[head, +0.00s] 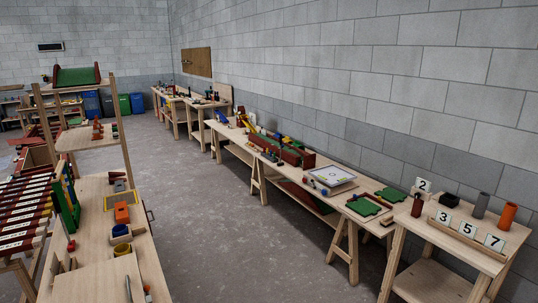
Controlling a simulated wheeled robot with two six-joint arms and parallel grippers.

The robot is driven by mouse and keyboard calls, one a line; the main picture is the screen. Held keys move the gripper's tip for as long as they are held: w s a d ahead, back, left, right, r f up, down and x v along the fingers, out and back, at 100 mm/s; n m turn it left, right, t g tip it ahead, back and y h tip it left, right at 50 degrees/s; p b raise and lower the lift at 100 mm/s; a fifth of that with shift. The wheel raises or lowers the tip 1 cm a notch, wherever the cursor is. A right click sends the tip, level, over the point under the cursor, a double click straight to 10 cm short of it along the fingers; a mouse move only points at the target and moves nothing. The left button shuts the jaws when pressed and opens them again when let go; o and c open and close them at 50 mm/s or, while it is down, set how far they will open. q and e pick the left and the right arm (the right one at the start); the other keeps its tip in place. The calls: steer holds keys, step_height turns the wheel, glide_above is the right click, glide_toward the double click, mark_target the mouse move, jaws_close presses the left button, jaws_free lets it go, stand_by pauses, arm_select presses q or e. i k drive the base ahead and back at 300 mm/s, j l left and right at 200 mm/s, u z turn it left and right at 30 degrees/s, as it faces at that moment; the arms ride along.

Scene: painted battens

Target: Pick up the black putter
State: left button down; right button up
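I cannot make out a black putter anywhere in the head view. Small dark items stand on the far benches (190,98), too small to tell apart. A small black block (449,199) sits on the near right table, and it does not look like a putter. Neither of my grippers shows in this view.
A long row of wooden tables runs along the right wall, with number cards (467,230), an orange cylinder (507,216) and green pieces (363,207). A left bench (95,205) holds an orange block (122,213). The grey floor (215,215) between is clear.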

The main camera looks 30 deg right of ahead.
mark_target(280, 164)
steer(key=i+l+z, duration=0.25)
steer(key=l, duration=0.2)
steer(key=l+z, duration=0.2)
steer(key=l, duration=0.25)
steer(key=i+l+z, duration=0.25)
steer(key=l, duration=0.15)
steer(key=i+l+z, duration=0.25)
steer(key=l, duration=0.15)
steer(key=i+l+u, duration=0.1)
steer(key=i, duration=0.25)
steer(key=i+l+u, duration=0.15)
steer(key=i+l, duration=0.15)
steer(key=i+u, duration=0.3)
steer(key=i, duration=1.2)
steer(key=i+l, duration=0.15)
steer(key=i, duration=0.75)
steer(key=i+l, duration=0.2)
steer(key=i, duration=0.75)
steer(key=i+l+u, duration=0.25)
steer(key=i+l, duration=0.3)
steer(key=i, duration=0.15)
